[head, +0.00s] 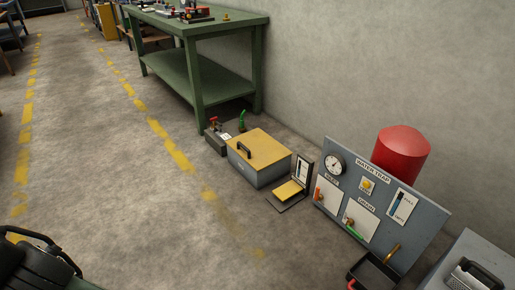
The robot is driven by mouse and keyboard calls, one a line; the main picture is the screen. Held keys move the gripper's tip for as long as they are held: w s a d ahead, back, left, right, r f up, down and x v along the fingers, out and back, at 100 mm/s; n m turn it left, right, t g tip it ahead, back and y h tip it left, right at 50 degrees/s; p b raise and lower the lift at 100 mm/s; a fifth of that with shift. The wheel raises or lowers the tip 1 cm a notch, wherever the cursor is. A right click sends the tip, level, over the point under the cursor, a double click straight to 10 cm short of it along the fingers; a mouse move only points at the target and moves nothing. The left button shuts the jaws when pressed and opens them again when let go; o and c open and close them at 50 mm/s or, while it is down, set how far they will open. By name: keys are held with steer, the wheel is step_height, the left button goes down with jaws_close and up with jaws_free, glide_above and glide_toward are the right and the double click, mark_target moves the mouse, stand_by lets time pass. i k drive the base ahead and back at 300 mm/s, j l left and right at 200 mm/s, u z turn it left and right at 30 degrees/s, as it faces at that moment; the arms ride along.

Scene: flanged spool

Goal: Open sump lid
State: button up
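A grey box with a yellow lid (262,148) stands on the floor near the middle, and its lid is shut. A black bar handle (244,150) is fixed on the lid. No label reading sump is legible, so I cannot tell for sure that this is the sump. Another grey box (450,262) with a dark handle (484,276) on top is cut off at the lower right. My gripper is not recognisable in the head view. A dark part at the lower left corner is cut off, and I cannot tell what it is.
A grey water trap panel (425,222) with a gauge stands right of the yellow-lidded box, before a red tank (401,155). A small open case (290,190) lies between. A green workbench (195,62) stands behind. The floor to the left is clear, with yellow dashes.

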mark_target(258, 148)
steer(key=i+j+z, duration=0.3)
steer(key=i+j, duration=0.65)
steer(key=i, duration=0.45)
steer(key=i+j+z, duration=0.35)
steer(key=i+j, duration=0.9)
